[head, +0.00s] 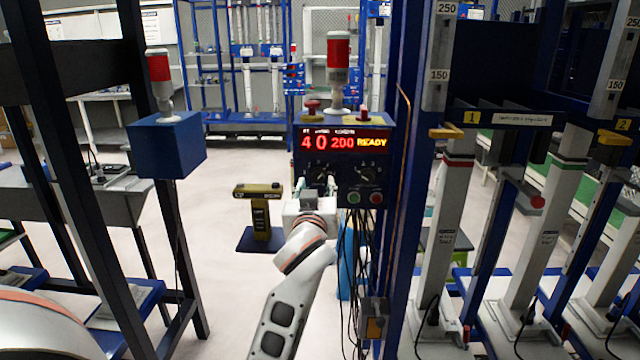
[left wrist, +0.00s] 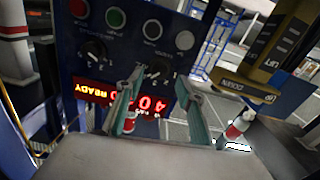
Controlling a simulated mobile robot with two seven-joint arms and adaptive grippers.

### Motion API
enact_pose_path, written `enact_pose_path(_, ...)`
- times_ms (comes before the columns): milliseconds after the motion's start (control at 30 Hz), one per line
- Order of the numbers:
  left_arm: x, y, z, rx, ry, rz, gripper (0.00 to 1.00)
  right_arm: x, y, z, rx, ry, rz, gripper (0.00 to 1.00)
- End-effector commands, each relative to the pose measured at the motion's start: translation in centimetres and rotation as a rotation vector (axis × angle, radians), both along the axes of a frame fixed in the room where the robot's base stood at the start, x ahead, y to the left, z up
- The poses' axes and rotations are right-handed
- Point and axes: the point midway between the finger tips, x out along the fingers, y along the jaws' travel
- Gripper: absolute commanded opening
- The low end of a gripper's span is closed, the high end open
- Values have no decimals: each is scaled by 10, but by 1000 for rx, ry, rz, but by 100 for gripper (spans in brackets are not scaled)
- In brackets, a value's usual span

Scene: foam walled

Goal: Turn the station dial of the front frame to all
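The blue control box (head: 343,185) of the front frame shows a red and yellow display (head: 344,142) reading 40, 200 and READY. Two dark dials sit below it. The right dial (head: 369,175) is clear in the head view and also shows in the left wrist view (left wrist: 95,51). The other dial (left wrist: 154,71) lies just beyond the fingertips of my left gripper (head: 316,186), which also shows in the left wrist view (left wrist: 160,80). Its fingers are apart, with nothing seen between them; contact with the dial cannot be told. The dial labels are too small to read. My right gripper is out of view.
Green (head: 353,197) and red (head: 376,198) buttons sit under the right dial. A red mushroom button (head: 312,106) and a red-topped lamp (head: 338,60) stand on the box. Cables hang below. A blue upright (head: 404,200) is close on the right. Open floor (head: 225,215) lies left.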

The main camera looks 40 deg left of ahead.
Motion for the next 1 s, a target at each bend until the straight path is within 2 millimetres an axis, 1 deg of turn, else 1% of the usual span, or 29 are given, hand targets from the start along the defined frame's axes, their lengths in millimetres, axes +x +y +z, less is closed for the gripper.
enact_pose_path(100,13,8,-1,2,1,1,38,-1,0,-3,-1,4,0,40)
enact_pose_path(200,19,11,-1,2,1,0,38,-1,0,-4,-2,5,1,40)
enact_pose_path(533,22,13,0,0,0,-1,38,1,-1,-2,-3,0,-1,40)
enact_pose_path(567,22,13,0,0,0,-1,30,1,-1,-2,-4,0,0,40)
enact_pose_path(600,22,13,0,0,0,-1,19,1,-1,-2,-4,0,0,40)
enact_pose_path(667,21,13,0,0,0,-1,4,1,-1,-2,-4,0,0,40)
enact_pose_path(700,21,13,0,0,0,-1,0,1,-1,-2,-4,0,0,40)
enact_pose_path(867,21,13,0,2,1,-1,0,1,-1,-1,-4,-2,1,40)
enact_pose_path(1000,21,13,2,18,10,-1,0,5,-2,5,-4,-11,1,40)
